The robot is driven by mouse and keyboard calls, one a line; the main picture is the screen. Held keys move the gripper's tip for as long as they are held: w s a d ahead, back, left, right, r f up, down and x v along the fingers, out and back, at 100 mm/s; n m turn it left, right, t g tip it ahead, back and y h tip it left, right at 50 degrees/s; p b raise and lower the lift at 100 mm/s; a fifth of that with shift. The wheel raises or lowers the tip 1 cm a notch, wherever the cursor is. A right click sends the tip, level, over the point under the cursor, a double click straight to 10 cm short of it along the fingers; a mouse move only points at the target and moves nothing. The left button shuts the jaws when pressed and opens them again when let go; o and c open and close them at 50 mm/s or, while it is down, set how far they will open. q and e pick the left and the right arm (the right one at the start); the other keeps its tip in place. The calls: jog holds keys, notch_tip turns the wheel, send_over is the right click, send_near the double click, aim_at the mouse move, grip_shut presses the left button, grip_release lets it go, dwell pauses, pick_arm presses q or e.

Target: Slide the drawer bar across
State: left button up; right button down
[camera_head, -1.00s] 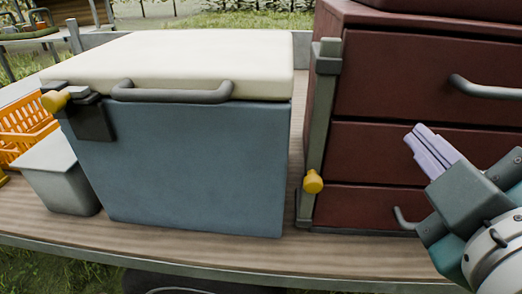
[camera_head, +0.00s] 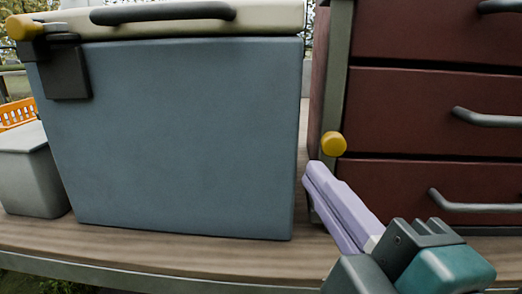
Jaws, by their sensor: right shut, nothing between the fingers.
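The drawer bar (camera_head: 336,75) is a grey-green upright strip along the left edge of the dark red drawer cabinet (camera_head: 420,110). A round yellow knob (camera_head: 334,144) sits low on the bar. My right gripper (camera_head: 312,175) is shut and empty. Its pale purple fingers point up and left, with the tips just below and left of the yellow knob in the picture. I cannot tell whether they touch the bar. The fingers hide the bar's lower end. My left gripper is not in view.
A blue-grey cooler (camera_head: 180,130) with a cream lid (camera_head: 270,17) stands left of the cabinet, with a narrow gap between. A grey bin (camera_head: 30,180) and an orange crate (camera_head: 17,113) are at the far left. Drawer handles (camera_head: 475,205) stick out at right. The wooden bench top (camera_head: 170,250) is clear in front.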

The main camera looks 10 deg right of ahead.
aim_at(334, 117)
jog(key=w, duration=0.3)
jog(key=w+p, duration=0.1)
jog(key=w, duration=0.2)
jog(key=w+r, duration=0.1)
jog(key=w, duration=0.2)
jog(key=shift+w+a+p, duration=0.15)
jog(key=shift+a+p, duration=0.05)
jog(key=shift+p, duration=0.2)
jog(key=d, duration=0.1)
jog(key=d+f, duration=0.1)
jog(key=shift+d, duration=0.35)
jog(key=shift+d+f, duration=0.1)
jog(key=shift+d, duration=0.4)
jog(key=shift+s, duration=0.2)
